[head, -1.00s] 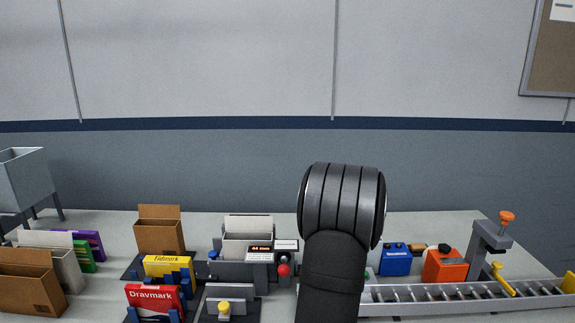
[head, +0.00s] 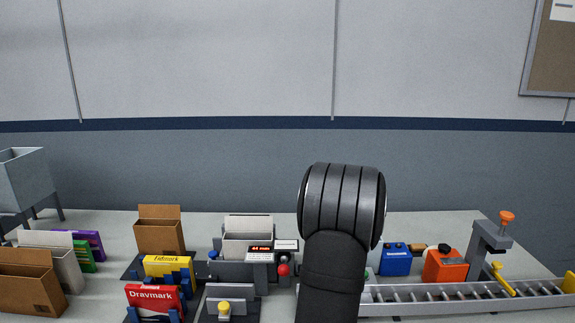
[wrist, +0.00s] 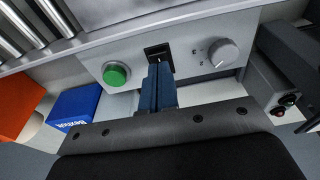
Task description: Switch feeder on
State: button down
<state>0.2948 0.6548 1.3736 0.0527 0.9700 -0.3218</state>
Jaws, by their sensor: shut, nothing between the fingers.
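In the wrist view a grey control panel (wrist: 190,72) carries a round green button (wrist: 116,74), a black rocker switch (wrist: 157,50) and a grey dial knob (wrist: 222,53). My gripper (wrist: 160,70) is shut and empty, its blue fingers pointing at the rocker switch between button and knob. The fingertips overlap the switch's lower edge in the picture; I cannot tell whether they touch it. In the head view my arm hides the panel and my gripper.
A roller conveyor (head: 440,296) runs to the right, with a blue box (head: 396,261) and an orange box (head: 443,268) behind it. A unit with a lit display (head: 260,248) and a red knob (head: 283,270) stands left of my arm. Cartons (head: 160,234) stand further left.

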jog(key=shift+f, duration=0.75)
jog(key=shift+r, duration=0.1)
dwell(0.3)
jog(key=shift+r, duration=3.4)
jog(key=shift+f, duration=3.55)
jog(key=s+a+r+n, duration=0.1)
jog(key=r+n, duration=0.5)
jog(key=r, duration=0.3)
jog(key=s+a+r+n+h, duration=0.1)
jog(key=a+r+n, duration=0.1)
jog(key=r+n, duration=0.4)
notch_tip(320, 180, up, 3)
jog(key=shift+s+a+f+h, duration=0.1)
jog(key=shift+s+a+h, duration=0.2)
